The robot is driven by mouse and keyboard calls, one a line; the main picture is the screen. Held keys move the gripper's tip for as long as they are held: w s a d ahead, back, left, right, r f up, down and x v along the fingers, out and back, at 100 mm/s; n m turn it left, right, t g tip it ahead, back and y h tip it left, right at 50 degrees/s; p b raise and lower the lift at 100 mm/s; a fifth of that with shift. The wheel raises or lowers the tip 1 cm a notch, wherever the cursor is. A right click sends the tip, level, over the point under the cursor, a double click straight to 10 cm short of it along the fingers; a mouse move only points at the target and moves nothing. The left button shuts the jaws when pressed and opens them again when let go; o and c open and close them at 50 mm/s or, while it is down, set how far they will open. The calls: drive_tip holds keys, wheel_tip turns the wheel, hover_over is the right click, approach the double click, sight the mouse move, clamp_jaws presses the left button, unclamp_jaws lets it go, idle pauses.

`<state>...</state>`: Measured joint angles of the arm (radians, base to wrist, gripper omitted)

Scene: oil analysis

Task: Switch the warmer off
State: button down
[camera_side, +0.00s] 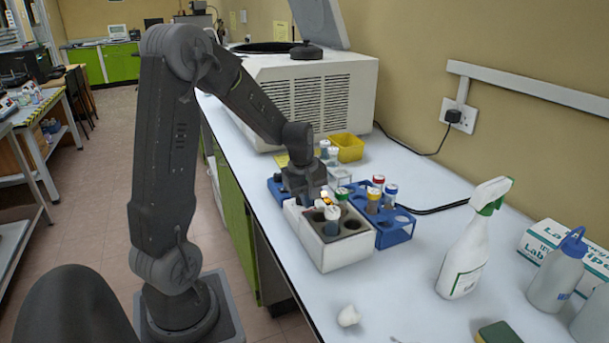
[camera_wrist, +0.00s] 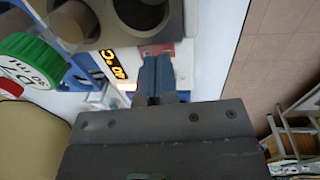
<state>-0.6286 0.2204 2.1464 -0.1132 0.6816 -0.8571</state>
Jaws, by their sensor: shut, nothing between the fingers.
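The warmer (camera_side: 335,252) is a white box with a grey top with round wells, near the bench's front edge in the side view. A tube with a white cap (camera_side: 332,212) stands in one well. In the wrist view the warmer's top (camera_wrist: 128,18) lies at the upper left, with a lit orange display (camera_wrist: 112,64) whose characters I cannot read surely. A reddish switch part (camera_wrist: 184,50) shows beside my fingertips. My gripper (camera_wrist: 156,58) is shut and empty, its tips at or just above that part; I cannot tell whether they touch. The side view hides the tips behind the warmer.
A blue rack (camera_side: 394,236) with capped tubes stands right beside the warmer. A green cap (camera_wrist: 30,58) is close on the left in the wrist view. A yellow bin (camera_side: 347,148), a spray bottle (camera_side: 470,245) and a large white machine (camera_side: 320,95) are also on the bench.

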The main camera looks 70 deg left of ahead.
wheel_tip(320, 180, up, 12)
drive_tip(key=s, duration=0.1)
drive_tip(key=shift+s, duration=0.25)
drive_tip(key=shift+w, duration=0.15)
drive_tip(key=shift+w+r, duration=0.1)
drive_tip(key=shift+w, duration=0.5)
drive_tip(key=f, duration=0.4)
drive_tip(key=w+f, duration=0.1)
drive_tip(key=f, duration=0.9)
drive_tip(key=shift+w, duration=0.35)
